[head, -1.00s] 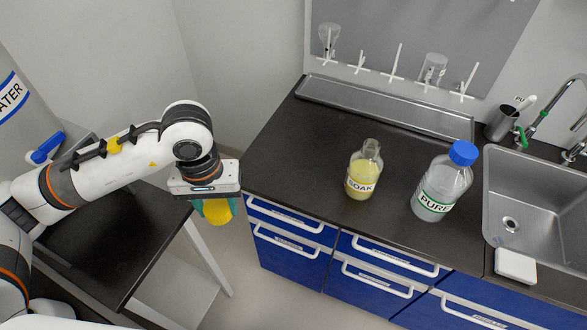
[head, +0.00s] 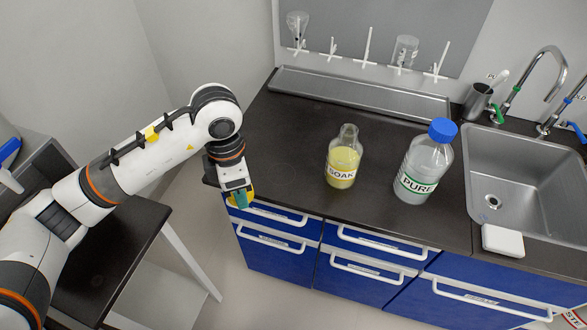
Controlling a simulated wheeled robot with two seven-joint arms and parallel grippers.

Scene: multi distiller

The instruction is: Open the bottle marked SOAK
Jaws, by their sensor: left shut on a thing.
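The bottle marked SOAK (head: 342,168) stands upright on the dark counter, a clear bottle with pale yellow contents and a white label. Its neck is bare, with no cap on it. My left gripper (head: 241,201), with teal fingers, is shut on a round yellow cap (head: 250,193). It holds the cap near the counter's front left edge, to the left of the bottle and apart from it. The fingers hide part of the cap. My right gripper is not in view.
A bottle marked PURE (head: 424,167) with a blue cap stands right of the SOAK bottle. Behind are a metal tray (head: 360,95) and a peg rack with glassware. A sink (head: 530,180) and a white block (head: 502,241) are at right. The counter left of SOAK is clear.

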